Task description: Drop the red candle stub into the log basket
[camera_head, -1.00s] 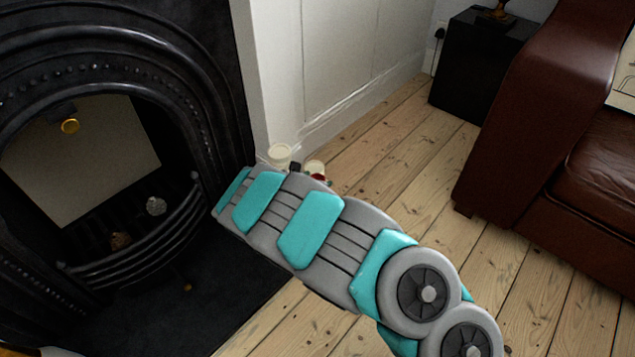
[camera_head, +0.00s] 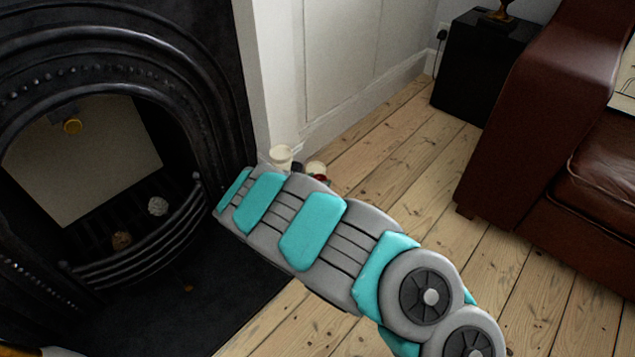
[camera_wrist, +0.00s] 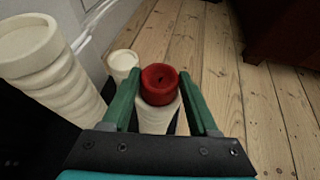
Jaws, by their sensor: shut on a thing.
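The red candle stub (camera_wrist: 160,84) is round, with a hollow top and a dark wick spot. It sits between the two green fingers of my gripper (camera_wrist: 159,76), which is shut on it. A cream, pillar-like piece (camera_wrist: 157,119) shows directly below the stub; I cannot tell whether they touch. In the head view only a small red patch of the stub (camera_head: 320,178) shows beyond my arm, which hides the gripper. I cannot make out a log basket in either view.
A tall ribbed cream candlestick (camera_wrist: 45,60) stands close on the left, with a shorter cream one (camera_wrist: 122,62) behind. The black fireplace (camera_head: 190,110) is at left, the brown leather sofa (camera_head: 530,120) and black box (camera_head: 475,70) at right. Floorboards (camera_head: 400,150) between are clear.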

